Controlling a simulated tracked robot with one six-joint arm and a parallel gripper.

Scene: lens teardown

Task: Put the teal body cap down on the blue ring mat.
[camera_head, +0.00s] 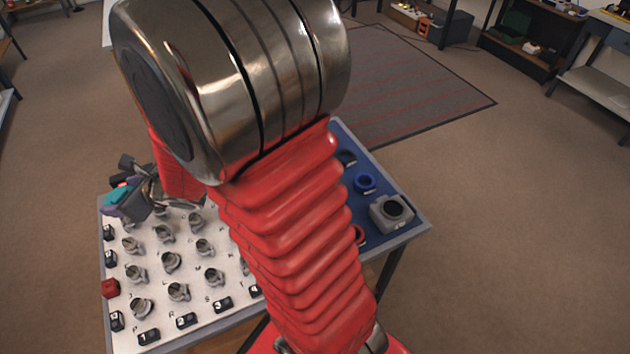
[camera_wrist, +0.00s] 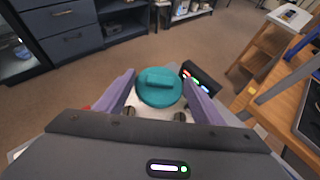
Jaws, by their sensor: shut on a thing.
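The teal body cap (camera_head: 117,195) is a round disc with a raised bar across its top, seen clearly in the wrist view (camera_wrist: 159,94). My gripper (camera_head: 128,196) is shut on it, with the purple fingers at its left and right sides in the wrist view (camera_wrist: 160,92). It is held above the far left part of the white board. The blue ring mat (camera_head: 365,190) lies on the blue right part of the table, well to the right of my gripper. My arm covers the middle of the table.
The white board (camera_head: 190,303) carries several grey posts (camera_head: 171,262), with black labelled blocks (camera_head: 186,320) along its edges. A grey block with a round opening (camera_head: 391,220) stands near the blue mat. A dark ring (camera_head: 347,157) and a partly hidden red ring (camera_head: 361,235) lie nearby.

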